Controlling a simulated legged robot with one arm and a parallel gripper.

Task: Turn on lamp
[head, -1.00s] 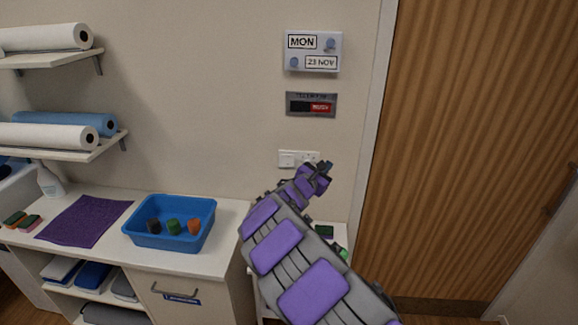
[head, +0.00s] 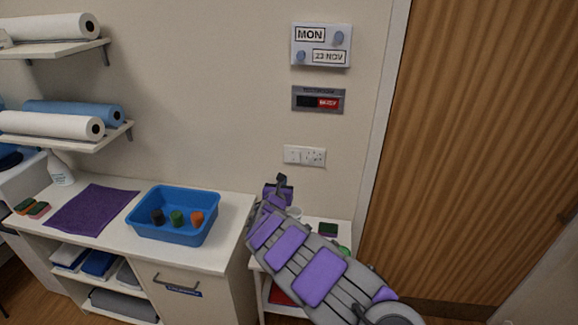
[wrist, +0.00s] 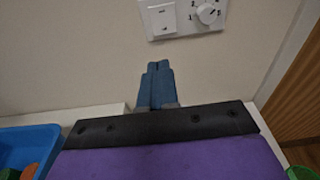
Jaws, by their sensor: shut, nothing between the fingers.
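A white wall plate (head: 305,155) is mounted on the beige wall. In the wrist view the plate (wrist: 182,17) shows a rocker switch (wrist: 161,20) on its left and a round numbered dial (wrist: 207,13) on its right. My gripper (head: 281,181) is below and slightly left of the plate, apart from it. In the wrist view its blue-grey fingers (wrist: 157,80) are together, empty, below the rocker. I see no lamp in either view.
A low white stand (head: 341,238) is beside my arm, partly hidden by it. The counter (head: 120,245) at left bears a blue tray (head: 172,236) with coloured pieces and a purple mat (head: 92,209). A wooden door (head: 470,150) is at right.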

